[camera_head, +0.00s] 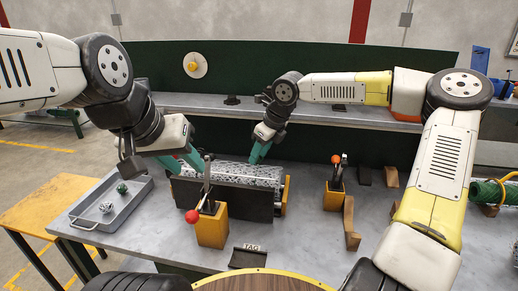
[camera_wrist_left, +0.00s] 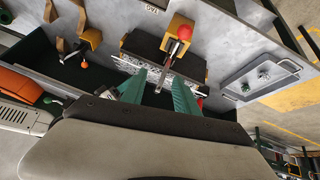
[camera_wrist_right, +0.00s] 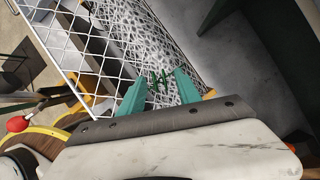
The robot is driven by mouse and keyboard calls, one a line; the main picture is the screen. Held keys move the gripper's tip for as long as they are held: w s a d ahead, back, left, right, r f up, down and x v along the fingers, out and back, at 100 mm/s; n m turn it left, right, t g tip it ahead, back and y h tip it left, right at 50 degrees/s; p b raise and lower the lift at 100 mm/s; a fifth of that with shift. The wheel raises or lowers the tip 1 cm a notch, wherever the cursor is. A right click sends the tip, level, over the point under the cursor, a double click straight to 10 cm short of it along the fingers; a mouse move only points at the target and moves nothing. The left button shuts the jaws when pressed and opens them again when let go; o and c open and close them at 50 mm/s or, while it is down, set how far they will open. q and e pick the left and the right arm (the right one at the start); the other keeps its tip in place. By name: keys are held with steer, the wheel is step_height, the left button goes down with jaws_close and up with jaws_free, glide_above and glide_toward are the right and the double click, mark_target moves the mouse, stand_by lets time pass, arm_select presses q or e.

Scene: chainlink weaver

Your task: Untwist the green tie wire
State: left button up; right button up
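The green tie wire (camera_wrist_right: 160,82) is a small twisted piece on the chain-link mesh (camera_wrist_right: 150,40) in the right wrist view. It lies between the fingertips of my right gripper (camera_wrist_right: 160,76), which is open with a gap on each side of the wire. In the head view my right gripper (camera_head: 257,156) is at the back edge of the mesh roll (camera_head: 240,172). My left gripper (camera_head: 184,162) is at the roll's left end. In the left wrist view my left gripper (camera_wrist_left: 160,78) is open and empty, its fingers pointing toward the mesh.
The roll lies in a dark cradle (camera_head: 225,200) with yellow ends. Yellow clamp blocks (camera_head: 211,228) (camera_head: 333,196) with levers stand in front and to the right. A grey tray (camera_head: 90,212) at left holds a green coil (camera_head: 122,188) and a silver coil (camera_head: 105,208). A TAG plate (camera_head: 248,258) lies in front.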

steer(key=shift+r, duration=0.1)
steer(key=v, duration=0.7)
steer(key=shift+r, duration=0.3)
steer(key=shift+s+d, duration=0.15)
